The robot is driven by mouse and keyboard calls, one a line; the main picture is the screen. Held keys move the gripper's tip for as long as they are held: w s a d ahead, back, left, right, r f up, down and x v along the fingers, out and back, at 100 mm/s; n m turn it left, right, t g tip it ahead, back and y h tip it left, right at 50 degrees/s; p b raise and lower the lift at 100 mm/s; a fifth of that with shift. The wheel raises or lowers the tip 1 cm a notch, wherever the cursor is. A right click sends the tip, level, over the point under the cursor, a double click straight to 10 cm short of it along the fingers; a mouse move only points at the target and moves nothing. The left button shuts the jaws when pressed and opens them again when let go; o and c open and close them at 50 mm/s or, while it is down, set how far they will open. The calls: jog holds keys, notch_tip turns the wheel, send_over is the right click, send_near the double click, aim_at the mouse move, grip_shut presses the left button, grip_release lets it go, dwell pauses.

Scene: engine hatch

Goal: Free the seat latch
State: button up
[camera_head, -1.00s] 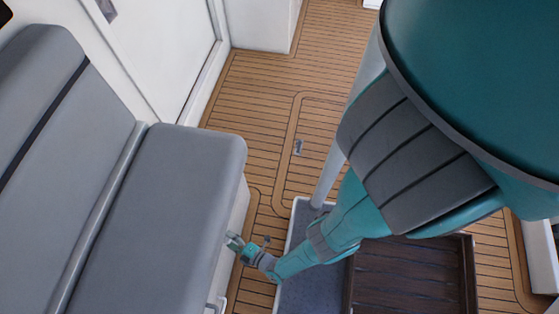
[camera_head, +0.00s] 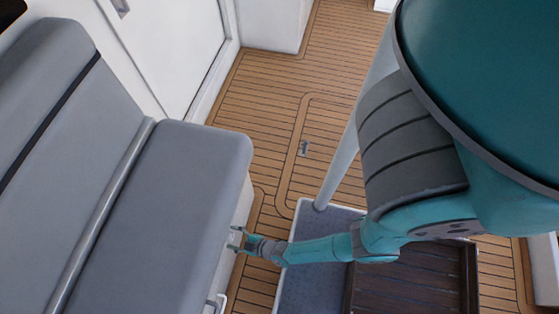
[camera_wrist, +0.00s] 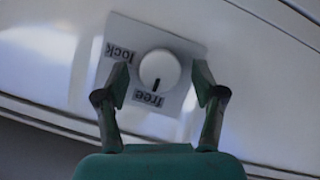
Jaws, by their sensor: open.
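The seat latch is a round white knob (camera_wrist: 160,69) on a square grey plate (camera_wrist: 176,43), on the white front of the seat base, in the wrist view. The plate is marked "lock" at the left and "free" below the knob. A dark mark on the knob's rim points down toward "free". My gripper (camera_wrist: 162,74) is open, with one finger to each side of the knob and visible gaps between. In the head view my gripper (camera_head: 236,240) is at the seat base, just under the edge of the grey seat cushion (camera_head: 165,195). The knob is hidden there.
A metal handle (camera_head: 217,302) is on the seat base nearer the bottom of the head view. The planked floor (camera_head: 290,75) beyond is clear.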

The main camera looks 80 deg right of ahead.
jog(key=shift+d+m+y, duration=0.1)
jog(key=shift+m+y, duration=0.3)
jog(key=shift+m, duration=0.3)
jog(key=shift+d+m+y, duration=0.15)
jog(key=shift+m+y, duration=1.05)
jog(key=shift+m, duration=0.3)
